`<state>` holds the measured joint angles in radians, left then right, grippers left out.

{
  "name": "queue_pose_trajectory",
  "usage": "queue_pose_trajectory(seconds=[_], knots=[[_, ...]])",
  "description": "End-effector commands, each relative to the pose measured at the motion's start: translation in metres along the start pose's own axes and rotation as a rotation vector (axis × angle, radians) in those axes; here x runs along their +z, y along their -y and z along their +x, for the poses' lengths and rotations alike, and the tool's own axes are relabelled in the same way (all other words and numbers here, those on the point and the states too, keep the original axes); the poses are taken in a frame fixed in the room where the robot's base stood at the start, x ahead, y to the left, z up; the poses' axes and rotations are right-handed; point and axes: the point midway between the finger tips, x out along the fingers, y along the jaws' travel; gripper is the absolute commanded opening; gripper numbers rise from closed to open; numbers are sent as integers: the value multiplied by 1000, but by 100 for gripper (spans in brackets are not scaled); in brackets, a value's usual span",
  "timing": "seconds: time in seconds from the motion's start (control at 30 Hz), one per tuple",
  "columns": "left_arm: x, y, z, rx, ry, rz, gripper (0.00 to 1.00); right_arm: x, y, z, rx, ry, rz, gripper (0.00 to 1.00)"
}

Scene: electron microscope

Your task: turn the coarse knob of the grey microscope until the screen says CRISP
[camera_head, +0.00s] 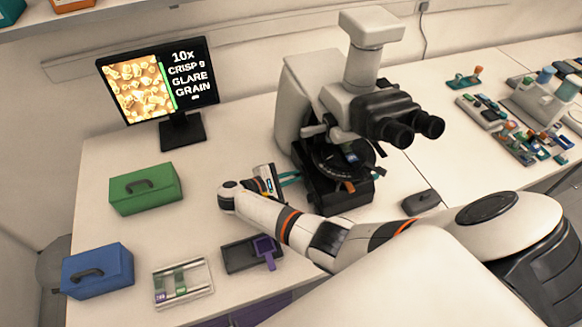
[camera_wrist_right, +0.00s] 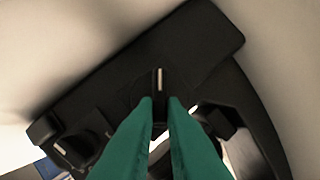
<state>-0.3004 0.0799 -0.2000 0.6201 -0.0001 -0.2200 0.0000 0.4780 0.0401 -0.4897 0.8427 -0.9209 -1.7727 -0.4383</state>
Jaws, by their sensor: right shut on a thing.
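The grey microscope (camera_head: 302,95) stands at the middle of the bench, with black eyepieces and a black stage. My right gripper (camera_head: 297,176) reaches its left side with teal fingers. In the right wrist view the fingertips (camera_wrist_right: 160,104) are shut on a black knob (camera_wrist_right: 159,80) with an upright white mark. The head view does not show this knob clearly. A second black knob (camera_wrist_right: 72,150) with a slanted white mark is at lower left. The screen (camera_head: 158,82) reads "10x", "CRISP 9", "GLARE", "GRAIN", with a green bar beside a golden grain picture. My left gripper is not in view.
A green box (camera_head: 146,196), a blue box (camera_head: 97,272), a slide tray (camera_head: 183,285) and a dark tray with a purple piece (camera_head: 265,248) lie at the left. A black mouse-like object (camera_head: 420,202) lies right of the microscope. Bare bench lies below the screen.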

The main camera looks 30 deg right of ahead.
Motion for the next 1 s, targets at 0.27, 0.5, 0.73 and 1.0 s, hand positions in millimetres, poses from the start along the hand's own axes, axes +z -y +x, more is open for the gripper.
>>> queue_pose_trajectory(seconds=[0.27,0.5,0.73,1.0], knots=[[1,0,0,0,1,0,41,0,0,-1,0,2,-1,0],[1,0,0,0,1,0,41,0,0,0,0,1,-1,32],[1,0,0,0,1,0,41,0,0,-2,0,1,-1,32],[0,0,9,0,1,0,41,3,-2,-40,0,5,0,32]])
